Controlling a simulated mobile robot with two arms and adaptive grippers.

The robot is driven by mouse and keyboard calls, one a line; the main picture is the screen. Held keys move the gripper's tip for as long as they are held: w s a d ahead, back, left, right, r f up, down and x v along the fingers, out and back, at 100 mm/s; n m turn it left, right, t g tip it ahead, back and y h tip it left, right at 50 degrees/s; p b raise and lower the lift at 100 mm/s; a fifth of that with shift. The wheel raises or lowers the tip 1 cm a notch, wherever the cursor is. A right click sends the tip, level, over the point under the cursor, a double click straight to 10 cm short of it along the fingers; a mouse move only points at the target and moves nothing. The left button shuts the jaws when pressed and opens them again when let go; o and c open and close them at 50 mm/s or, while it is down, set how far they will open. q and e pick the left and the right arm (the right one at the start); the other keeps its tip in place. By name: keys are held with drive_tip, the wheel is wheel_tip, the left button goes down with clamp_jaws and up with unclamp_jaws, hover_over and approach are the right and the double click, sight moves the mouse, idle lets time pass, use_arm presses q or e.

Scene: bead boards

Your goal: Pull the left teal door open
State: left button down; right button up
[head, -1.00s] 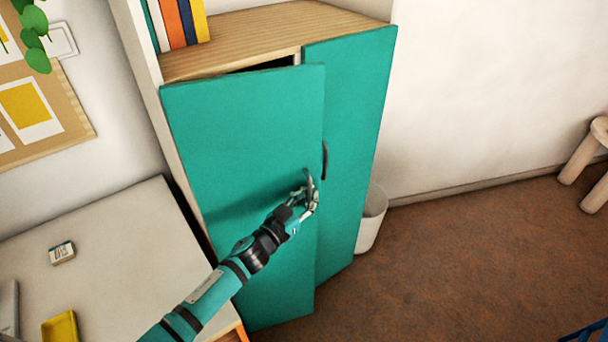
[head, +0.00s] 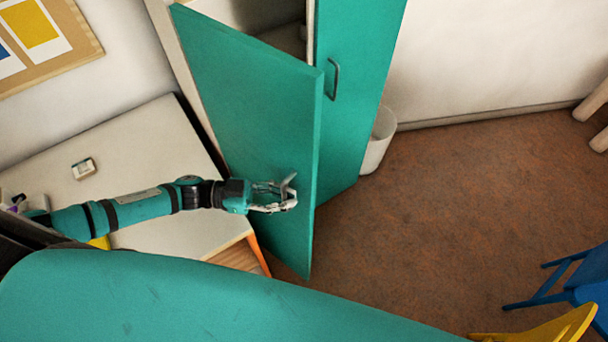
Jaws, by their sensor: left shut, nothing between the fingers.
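The left teal door (head: 245,110) stands partly open, swung out from the cabinet, with a dark gap behind its top edge. My left gripper (head: 292,196) is at the grey handle (head: 289,182) near the door's free edge. Its fingers are closed around the handle's place, with no grip on it that I can make out. The right teal door (head: 352,90) is closed, with its own handle (head: 333,80) showing. My right gripper is not in view.
A desk (head: 130,150) with an eraser (head: 84,168) stands at the left, close to the door. A white bin (head: 379,140) is beside the cabinet. A blue chair (head: 575,280) and a yellow object (head: 550,329) are at the lower right. The brown floor (head: 450,200) between is clear.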

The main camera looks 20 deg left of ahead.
use_arm(q)
drive_tip(key=s+a+m+g, duration=0.2)
drive_tip(key=s+a+g, duration=0.1)
drive_tip(key=s+a, duration=0.2)
drive_tip(key=shift+s+h, duration=0.3)
drive_tip(key=shift+s, duration=0.35)
drive_tip(key=shift+r, duration=0.15)
drive_tip(key=c, duration=1.6)
unclamp_jaws()
drive_tip(key=shift+c, duration=0.2)
drive_tip(key=s+a, duration=0.1)
drive_tip(key=a, duration=1.1)
